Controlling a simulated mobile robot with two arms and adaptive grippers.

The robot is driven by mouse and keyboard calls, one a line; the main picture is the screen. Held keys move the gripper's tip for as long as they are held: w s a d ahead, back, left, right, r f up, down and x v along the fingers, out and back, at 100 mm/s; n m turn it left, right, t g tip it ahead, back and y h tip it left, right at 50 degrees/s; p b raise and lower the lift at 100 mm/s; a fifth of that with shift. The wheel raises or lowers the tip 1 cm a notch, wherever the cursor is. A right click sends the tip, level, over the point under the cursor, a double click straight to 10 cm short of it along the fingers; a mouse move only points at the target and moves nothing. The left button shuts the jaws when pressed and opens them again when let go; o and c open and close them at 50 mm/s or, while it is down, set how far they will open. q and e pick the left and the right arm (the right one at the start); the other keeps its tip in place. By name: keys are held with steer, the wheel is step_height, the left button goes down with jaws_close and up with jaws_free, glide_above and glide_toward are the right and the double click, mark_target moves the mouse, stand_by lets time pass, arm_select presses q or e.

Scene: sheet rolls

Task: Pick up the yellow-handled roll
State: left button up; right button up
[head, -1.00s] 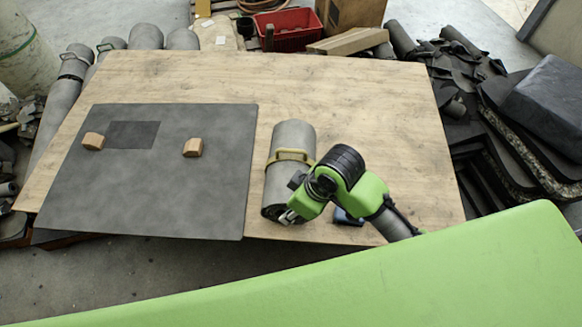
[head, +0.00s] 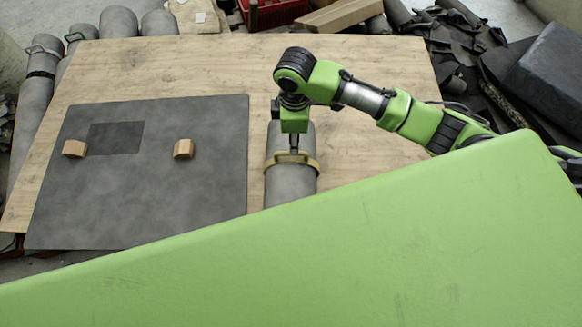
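The yellow-handled roll (head: 290,188) is a grey cylinder lying on the wooden table, lengthwise towards me. Its yellow handle (head: 291,161) bands the middle of the roll. My green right arm comes in from the right, and its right gripper (head: 294,151) points down over the roll, at or just above the handle. The fingers are small and dark, so I cannot tell whether they touch the handle or grip it. The near end of the roll is hidden behind a green part of my body. My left gripper is not in view.
A dark grey sheet (head: 150,200) lies flat left of the roll, with two wooden blocks (head: 75,149) (head: 183,149) on it. More rolls (head: 119,23) stand beyond the table (head: 200,70). A red crate (head: 275,14) and dark scraps (head: 465,50) lie behind and right.

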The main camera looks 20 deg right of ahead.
mark_target(291, 168)
steer(key=f, duration=0.3)
steer(key=shift+w, duration=0.25)
steer(key=f, duration=0.1)
steer(key=f+p, duration=0.1)
steer(key=f, duration=0.1)
steer(key=shift+w+a, duration=0.1)
steer(key=shift+a, duration=0.1)
step_height(291, 168, down, 3)
steer(key=shift+w+r+p, duration=0.1)
steer(key=shift+w+p, duration=0.05)
steer(key=shift+p, duration=0.2)
jaws_close()
steer(key=shift+w+a+r, duration=0.15)
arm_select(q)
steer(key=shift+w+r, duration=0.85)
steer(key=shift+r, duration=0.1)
